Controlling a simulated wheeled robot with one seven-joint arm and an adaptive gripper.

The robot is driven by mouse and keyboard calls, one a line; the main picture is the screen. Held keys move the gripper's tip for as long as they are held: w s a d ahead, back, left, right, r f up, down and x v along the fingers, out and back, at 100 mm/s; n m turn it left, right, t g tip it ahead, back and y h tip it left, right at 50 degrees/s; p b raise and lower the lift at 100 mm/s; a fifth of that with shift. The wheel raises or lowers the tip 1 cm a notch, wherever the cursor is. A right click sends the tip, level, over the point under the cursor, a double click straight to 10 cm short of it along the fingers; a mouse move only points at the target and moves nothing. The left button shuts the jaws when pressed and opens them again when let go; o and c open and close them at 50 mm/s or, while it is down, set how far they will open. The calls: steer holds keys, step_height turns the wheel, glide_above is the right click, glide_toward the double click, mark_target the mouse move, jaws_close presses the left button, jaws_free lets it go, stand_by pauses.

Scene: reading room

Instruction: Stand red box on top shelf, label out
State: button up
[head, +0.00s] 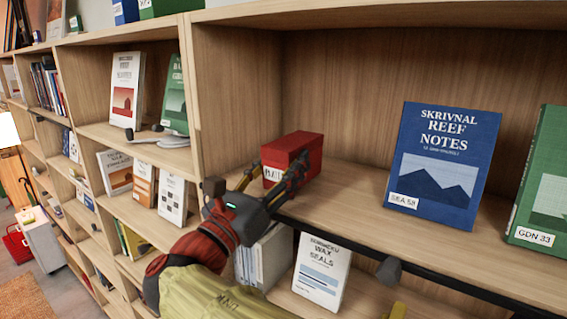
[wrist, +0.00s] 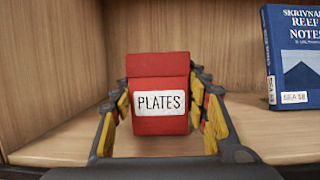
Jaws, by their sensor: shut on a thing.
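The red box (head: 300,146) is inside the upper compartment of the near bookcase, close to its left wall. Its white label, reading PLATES, faces out toward my wrist camera, where the box (wrist: 159,68) looks upright. My gripper (head: 275,170) reaches in from the front and is shut on the box, one finger along each side. The fingers (wrist: 160,108) also show in the wrist view. The shelf board (head: 345,195) runs under the box.
A blue book, Skrivnal Reef Notes (head: 445,160), stands to the right on the same shelf, with a green book (head: 545,185) beyond it. The shelf between box and blue book is clear. A dark rail (head: 430,275) runs along the front edge. More books (head: 322,270) stand below.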

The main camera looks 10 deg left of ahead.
steer(key=shift+s+d+f, duration=0.1)
steer(key=shift+f, duration=0.1)
steer(key=o, duration=1.3)
steer(key=shift+o, duration=0.5)
steer(key=b+v, duration=0.2)
steer(key=v, duration=1)
